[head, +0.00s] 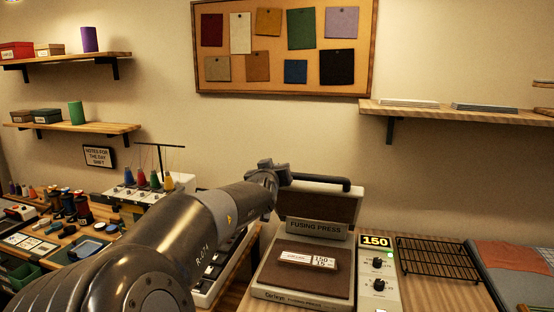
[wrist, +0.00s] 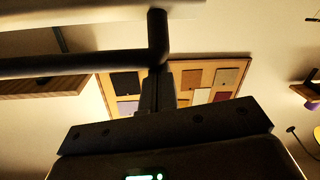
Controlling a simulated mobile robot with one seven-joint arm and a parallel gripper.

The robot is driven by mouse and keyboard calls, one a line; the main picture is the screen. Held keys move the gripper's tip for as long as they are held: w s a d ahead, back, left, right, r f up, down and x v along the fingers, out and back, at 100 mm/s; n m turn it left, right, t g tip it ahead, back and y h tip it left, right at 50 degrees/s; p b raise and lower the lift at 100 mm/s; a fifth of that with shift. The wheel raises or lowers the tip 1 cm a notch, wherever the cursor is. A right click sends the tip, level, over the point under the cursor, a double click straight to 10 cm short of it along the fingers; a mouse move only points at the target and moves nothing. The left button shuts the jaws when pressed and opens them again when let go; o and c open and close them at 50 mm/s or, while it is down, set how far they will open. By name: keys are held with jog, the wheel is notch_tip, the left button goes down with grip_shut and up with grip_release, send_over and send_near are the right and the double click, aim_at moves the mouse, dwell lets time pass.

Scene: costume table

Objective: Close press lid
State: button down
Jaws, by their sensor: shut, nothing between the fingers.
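The fusing press (head: 303,271) stands on the table at right of centre in the head view, its lid (head: 320,207) raised and tilted back. A dark bar handle (head: 325,181) runs along the lid's upper edge. The handle also crosses the upper left of the wrist view (wrist: 80,66), with one bent end near the middle. My gripper (head: 281,174) is shut and empty, close to the handle's left end. In the wrist view its narrow fingers (wrist: 158,95) reach up to the handle's bend; I cannot tell whether they touch it. A labelled card (head: 307,258) lies on the lower plate.
A control box (head: 377,272) showing 150 and a black wire rack (head: 437,258) stand right of the press. A wall shelf (head: 455,112) hangs above right. A threaded machine (head: 150,188) and spools crowd the left. The air above the lower plate is clear.

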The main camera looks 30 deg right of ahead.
jog(key=shift+t+h, duration=0.4)
jog(key=shift+t, duration=0.1)
jog(key=shift+s+a+f, duration=1.75)
jog(key=shift+s+f, duration=0.1)
jog(key=shift+f, duration=3.4)
jog(key=shift+s+a+f, duration=1.7)
jog(key=shift+s+f, duration=0.15)
jog(key=shift+f, duration=3.45)
jog(key=shift+s+a+f, duration=1.75)
jog(key=shift+s+f, duration=0.1)
jog(key=shift+f, duration=3.4)
jog(key=shift+r, duration=0.15)
jog(key=w+d+r, duration=0.3)
jog(key=r, duration=0.7)
jog(key=w+d+r, duration=0.3)
jog(key=r, duration=0.6)
jog(key=w+d+r+g, duration=0.1)
jog(key=w+d+r, duration=0.2)
jog(key=r, duration=0.7)
jog(key=shift+w+r+y, duration=0.3)
jog(key=shift+w+y, duration=0.05)
jog(key=shift+y, duration=0.05)
